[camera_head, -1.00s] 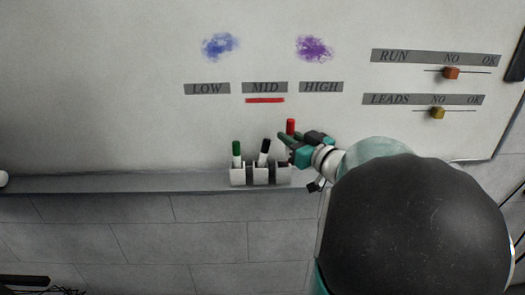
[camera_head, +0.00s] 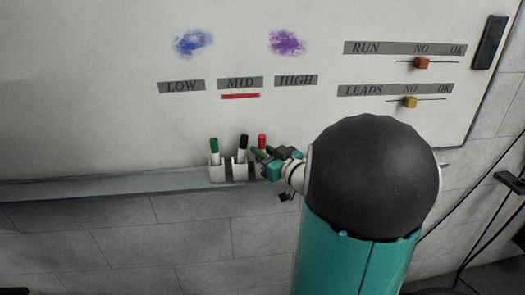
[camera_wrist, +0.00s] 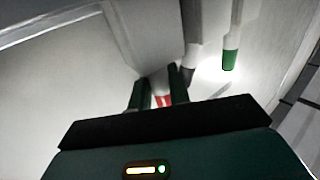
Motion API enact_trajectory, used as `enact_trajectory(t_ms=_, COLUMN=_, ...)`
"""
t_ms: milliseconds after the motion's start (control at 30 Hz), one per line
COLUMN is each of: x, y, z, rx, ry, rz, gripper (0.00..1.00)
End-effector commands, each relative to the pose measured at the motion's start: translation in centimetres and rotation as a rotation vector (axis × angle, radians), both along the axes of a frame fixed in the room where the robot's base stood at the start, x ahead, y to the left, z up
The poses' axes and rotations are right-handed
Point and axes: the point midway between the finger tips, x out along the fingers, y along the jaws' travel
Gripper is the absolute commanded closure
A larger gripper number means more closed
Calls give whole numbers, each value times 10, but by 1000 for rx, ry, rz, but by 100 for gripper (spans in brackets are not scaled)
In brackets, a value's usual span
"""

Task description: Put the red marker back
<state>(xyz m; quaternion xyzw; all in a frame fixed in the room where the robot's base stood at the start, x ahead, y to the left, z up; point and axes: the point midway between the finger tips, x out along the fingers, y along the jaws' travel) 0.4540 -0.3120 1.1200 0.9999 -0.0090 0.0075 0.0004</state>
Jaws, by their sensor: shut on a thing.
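The red marker (camera_head: 262,140) stands at the right end of the marker holder, its red cap up. My gripper (camera_head: 264,154) is shut on it from the right, just below the cap. In the wrist view my gripper (camera_wrist: 161,92) has the marker's red part (camera_wrist: 164,99) between its two fingers. The white three-slot holder (camera_head: 217,172) sits on the ledge. My gripper hides the marker's lower part, so I cannot tell how deep it sits in the right slot.
A green marker (camera_head: 214,146) is in the left slot and a black marker (camera_head: 243,143) in the middle one. The ledge (camera_head: 120,184) left of the holder is clear. The whiteboard (camera_head: 80,80) behind carries labels, a red line under MID, and two sliders.

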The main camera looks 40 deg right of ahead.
Motion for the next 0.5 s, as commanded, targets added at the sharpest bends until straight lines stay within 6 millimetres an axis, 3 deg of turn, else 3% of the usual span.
enact_trajectory(t_ms=33, x=0, y=0, z=-1, rx=1, ry=1, rz=0, gripper=79)
enact_trajectory(t_ms=133, x=0, y=0, z=-1, rx=0, ry=0, rz=0, gripper=60)
enact_trajectory(t_ms=500, x=-1, y=0, z=2, rx=0, ry=0, rz=-1, gripper=60)
